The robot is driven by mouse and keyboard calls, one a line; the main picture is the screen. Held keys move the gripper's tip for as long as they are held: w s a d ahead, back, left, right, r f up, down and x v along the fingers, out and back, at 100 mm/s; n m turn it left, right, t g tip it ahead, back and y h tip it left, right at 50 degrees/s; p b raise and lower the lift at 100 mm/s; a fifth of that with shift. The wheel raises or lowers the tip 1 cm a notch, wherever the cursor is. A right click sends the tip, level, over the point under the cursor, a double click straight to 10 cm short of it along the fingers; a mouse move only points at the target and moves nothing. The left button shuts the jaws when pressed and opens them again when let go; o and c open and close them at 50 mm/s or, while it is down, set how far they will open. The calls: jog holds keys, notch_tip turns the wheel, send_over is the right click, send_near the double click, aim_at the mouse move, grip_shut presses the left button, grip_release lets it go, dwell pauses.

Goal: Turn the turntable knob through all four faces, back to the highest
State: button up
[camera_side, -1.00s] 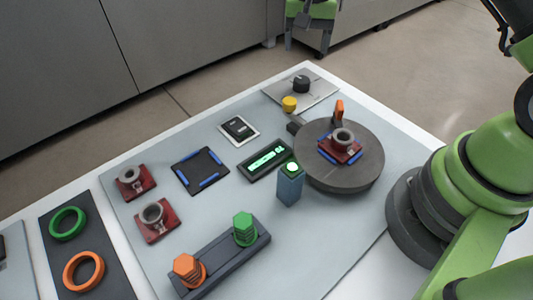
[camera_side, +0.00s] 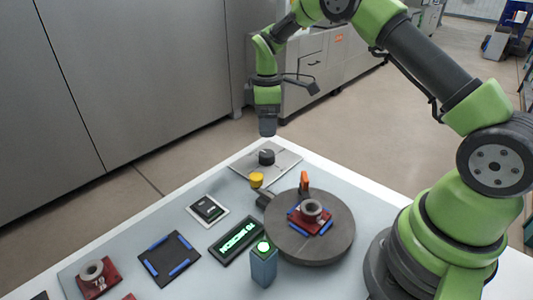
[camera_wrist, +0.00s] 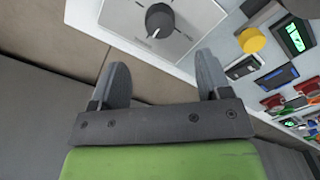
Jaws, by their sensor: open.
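The black knob (camera_side: 266,157) sits on a light grey plate (camera_side: 284,164) at the table's back corner. It also shows in the wrist view (camera_wrist: 159,20), with a white pointer line on it. My gripper (camera_side: 267,130) is above the knob in the side view, fingers pointing down. In the wrist view its two fingers (camera_wrist: 162,75) are apart with nothing between them. The round grey turntable (camera_side: 338,224) carries a red block with a grey ring (camera_side: 312,211), blue strips around it, and an orange marker (camera_side: 304,181) at its rim.
A yellow button (camera_side: 256,180) is beside the plate. A green-lit display (camera_side: 238,236) and a blue post with a lit top (camera_side: 263,266) stand left of the turntable. A black tray with blue strips (camera_side: 169,259) and a small dark device (camera_side: 208,209) lie further left.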

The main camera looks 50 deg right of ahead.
aim_at(267, 153)
notch_tip(267, 153, down, 10)
jog(key=shift+r, duration=0.15)
dwell(0.3)
jog(key=c, duration=0.9)
jog(key=shift+c, duration=0.2)
